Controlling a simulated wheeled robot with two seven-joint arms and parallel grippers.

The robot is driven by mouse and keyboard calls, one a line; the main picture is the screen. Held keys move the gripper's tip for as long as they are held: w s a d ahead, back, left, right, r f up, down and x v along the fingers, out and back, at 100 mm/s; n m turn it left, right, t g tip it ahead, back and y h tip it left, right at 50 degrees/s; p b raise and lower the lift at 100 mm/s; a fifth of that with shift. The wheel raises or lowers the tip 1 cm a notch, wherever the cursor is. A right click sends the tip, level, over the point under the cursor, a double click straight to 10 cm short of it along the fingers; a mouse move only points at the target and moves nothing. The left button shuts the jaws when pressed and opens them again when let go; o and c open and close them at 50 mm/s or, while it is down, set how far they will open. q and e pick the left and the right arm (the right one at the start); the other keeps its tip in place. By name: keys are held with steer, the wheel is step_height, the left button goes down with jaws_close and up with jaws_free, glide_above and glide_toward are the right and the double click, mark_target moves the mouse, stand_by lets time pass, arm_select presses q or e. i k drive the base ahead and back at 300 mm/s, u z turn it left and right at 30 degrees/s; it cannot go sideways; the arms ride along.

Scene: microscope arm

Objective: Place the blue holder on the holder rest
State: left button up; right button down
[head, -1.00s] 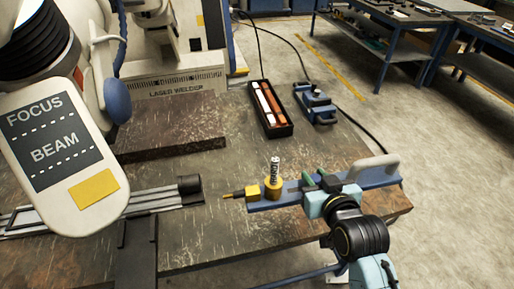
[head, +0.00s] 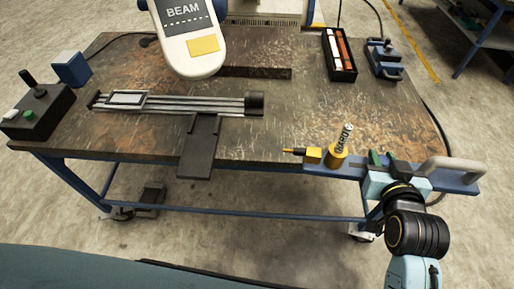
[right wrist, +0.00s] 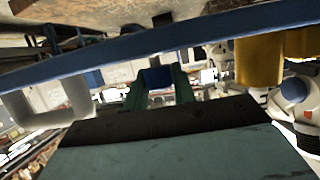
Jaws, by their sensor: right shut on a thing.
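The blue holder (head: 322,170) is a long blue bar with a grey loop handle (head: 452,168) at its right end. A yellow cylinder (head: 338,154) and a yellow-tipped block (head: 308,154) sit at its left end. My right gripper (head: 376,160) is shut on the bar near its middle, at the table's front right edge. In the right wrist view the bar (right wrist: 120,52) runs across the top, above the green fingers (right wrist: 160,88). I cannot tell for sure which thing is the holder rest; a dark plate (head: 198,148) juts from the table's front. My left gripper is not in view.
A rail (head: 180,103) lies on the worn table (head: 300,105). A black tray (head: 338,57) and a blue device (head: 384,58) are at the back right. The table's right middle is clear.

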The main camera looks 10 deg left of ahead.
mark_target(197, 159)
steer(key=z, duration=2.85)
steer(key=k, duration=2.4)
steer(key=u, duration=2.3)
steer(key=i, duration=0.55)
